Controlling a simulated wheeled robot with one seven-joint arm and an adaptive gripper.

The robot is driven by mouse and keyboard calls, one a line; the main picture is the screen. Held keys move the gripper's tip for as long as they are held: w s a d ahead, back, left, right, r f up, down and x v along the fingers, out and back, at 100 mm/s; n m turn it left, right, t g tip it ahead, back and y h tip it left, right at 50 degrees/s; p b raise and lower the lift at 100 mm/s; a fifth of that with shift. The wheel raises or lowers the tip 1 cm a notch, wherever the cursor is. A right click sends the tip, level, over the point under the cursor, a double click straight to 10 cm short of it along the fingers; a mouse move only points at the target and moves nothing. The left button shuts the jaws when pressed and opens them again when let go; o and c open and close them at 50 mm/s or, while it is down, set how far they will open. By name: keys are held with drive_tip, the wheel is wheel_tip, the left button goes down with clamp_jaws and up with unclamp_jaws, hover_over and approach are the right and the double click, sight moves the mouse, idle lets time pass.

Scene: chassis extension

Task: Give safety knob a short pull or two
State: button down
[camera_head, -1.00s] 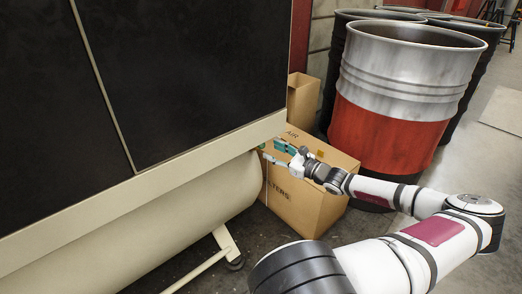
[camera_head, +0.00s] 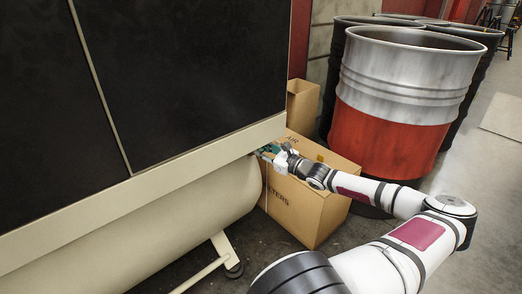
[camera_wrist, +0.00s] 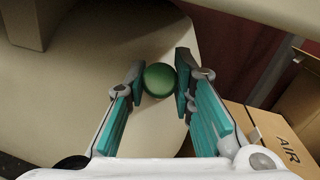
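The safety knob (camera_wrist: 160,79) is a round green knob on the end of the cream tank (camera_wrist: 75,70). In the wrist view it sits between the two teal fingertips of my gripper (camera_wrist: 159,84). The left fingertip is very near or touching the knob's left edge. The right fingertip is close to its right edge, and I cannot tell if it touches. In the head view my gripper (camera_head: 270,153) is at the tank's right end, under the cream frame, and the knob is hidden there.
A cardboard box (camera_head: 300,205) marked AIR stands on the floor just below and behind my gripper. A red and silver drum (camera_head: 400,105) stands to the right. The cream frame (camera_head: 150,180) of the black-panelled machine runs above the tank (camera_head: 150,235).

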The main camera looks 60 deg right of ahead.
drive_tip(key=s+r+p, duration=0.1)
drive_tip(key=p, duration=0.2)
drive_tip(key=shift+s+a+r, duration=0.1)
drive_tip(key=shift+a, duration=0.05)
idle(0.3)
drive_tip(key=c, duration=1.3)
unclamp_jaws()
drive_tip(key=shift+s, duration=0.1)
drive_tip(key=shift+c, duration=0.2)
drive_tip(key=s, duration=1.2)
drive_tip(key=shift+a, duration=0.45)
